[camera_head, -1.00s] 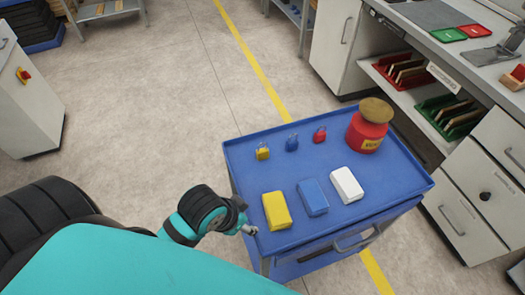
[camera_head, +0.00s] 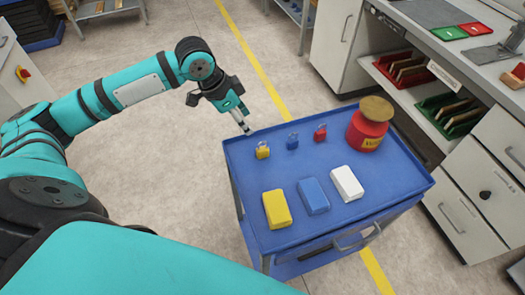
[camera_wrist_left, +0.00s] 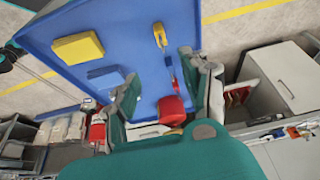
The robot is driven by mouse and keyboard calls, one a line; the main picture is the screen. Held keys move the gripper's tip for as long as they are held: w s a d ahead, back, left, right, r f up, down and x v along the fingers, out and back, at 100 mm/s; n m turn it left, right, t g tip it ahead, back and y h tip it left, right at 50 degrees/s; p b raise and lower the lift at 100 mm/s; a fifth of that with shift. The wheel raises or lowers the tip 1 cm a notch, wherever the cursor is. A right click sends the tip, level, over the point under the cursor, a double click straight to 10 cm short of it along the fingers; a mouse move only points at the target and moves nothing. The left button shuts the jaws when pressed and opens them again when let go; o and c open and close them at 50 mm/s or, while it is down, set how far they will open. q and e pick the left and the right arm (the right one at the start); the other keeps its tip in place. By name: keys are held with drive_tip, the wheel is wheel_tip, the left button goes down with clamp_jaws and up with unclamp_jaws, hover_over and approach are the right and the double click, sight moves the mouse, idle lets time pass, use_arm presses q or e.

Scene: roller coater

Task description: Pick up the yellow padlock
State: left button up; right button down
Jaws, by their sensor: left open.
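The yellow padlock (camera_head: 262,152) stands near the far left corner of the blue cart top (camera_head: 300,168). It also shows in the left wrist view (camera_wrist_left: 160,38), beyond my fingers and near the cart's edge. My left gripper (camera_head: 244,128) is above and just beyond the cart's far left corner, pointing down, close to the yellow padlock but apart from it. Its fingers are spread and empty in the left wrist view (camera_wrist_left: 160,65). My right gripper does not show.
A blue padlock (camera_head: 292,142), a red padlock (camera_head: 320,133) and a red canister (camera_head: 368,132) stand right of the yellow padlock. Yellow (camera_head: 277,209), blue (camera_head: 313,196) and white (camera_head: 346,184) blocks lie nearer. A workbench (camera_head: 440,45) stands at right.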

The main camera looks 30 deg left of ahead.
use_arm(q)
drive_tip(key=p, duration=0.2)
approach(263, 149)
drive_tip(key=x, duration=0.5)
drive_tip(key=shift+w+d, duration=0.2)
drive_tip(key=shift+w, duration=0.05)
drive_tip(key=shift+s+a+p+x, duration=0.15)
drive_tip(key=shift+a+p+x, duration=0.05)
drive_tip(key=shift+x, duration=1.15)
drive_tip(key=shift+s+a+p+x, duration=0.1)
drive_tip(key=shift+a+p+x, duration=0.05)
drive_tip(key=shift+x, duration=1.25)
drive_tip(key=shift+f, duration=0.1)
clamp_jaws()
